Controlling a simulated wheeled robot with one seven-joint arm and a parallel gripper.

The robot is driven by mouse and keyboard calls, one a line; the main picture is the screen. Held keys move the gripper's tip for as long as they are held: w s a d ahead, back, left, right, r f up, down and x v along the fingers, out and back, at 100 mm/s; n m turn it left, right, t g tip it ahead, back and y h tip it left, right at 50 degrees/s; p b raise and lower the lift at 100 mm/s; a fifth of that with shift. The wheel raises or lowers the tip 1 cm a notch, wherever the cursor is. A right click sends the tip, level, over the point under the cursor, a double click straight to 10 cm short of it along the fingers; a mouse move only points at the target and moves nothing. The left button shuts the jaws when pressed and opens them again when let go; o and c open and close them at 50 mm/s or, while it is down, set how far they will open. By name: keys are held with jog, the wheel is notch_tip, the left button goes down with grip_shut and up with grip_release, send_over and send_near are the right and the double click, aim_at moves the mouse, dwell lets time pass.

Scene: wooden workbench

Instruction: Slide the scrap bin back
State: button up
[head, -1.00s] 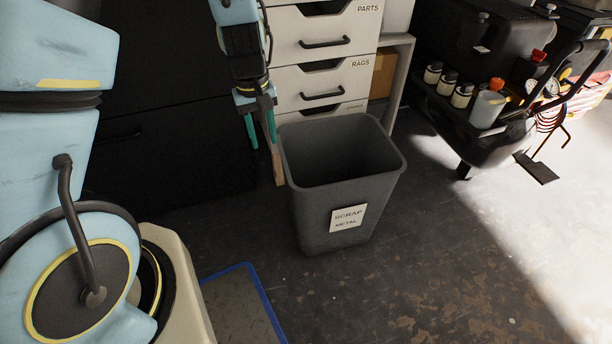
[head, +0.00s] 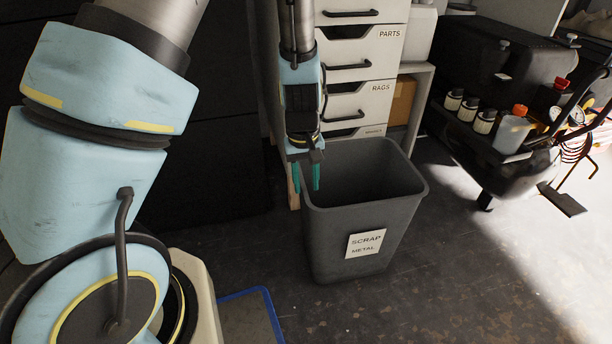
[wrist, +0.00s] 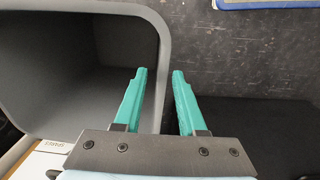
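The scrap bin (head: 335,240) is a dark grey, open-topped bin with a white "SCRAP METAL" label, upright on the floor in front of the drawers. It looks empty. In the wrist view its rim (wrist: 165,60) runs up between my fingers. My gripper (head: 306,188) points down at the bin's left rim with its teal fingers apart. In the wrist view my gripper (wrist: 159,73) has one finger over the bin's inside and the other outside. I cannot tell whether the tips reach below the rim, and no contact shows.
A white drawer unit (head: 358,52) stands behind the bin, and a dark cabinet (head: 200,160) is at left. A black wheeled machine (head: 480,150) with bottles is at right. A blue-edged mat (head: 268,300) lies in front. Floor to the bin's right is clear.

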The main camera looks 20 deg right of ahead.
aim_at(307, 213)
notch_tip(307, 213, down, 8)
jog(key=shift+d+r+b, duration=0.15)
jog(key=shift+r+b, duration=0.1)
jog(key=shift+b, duration=1)
grip_shut()
dwell(0.5)
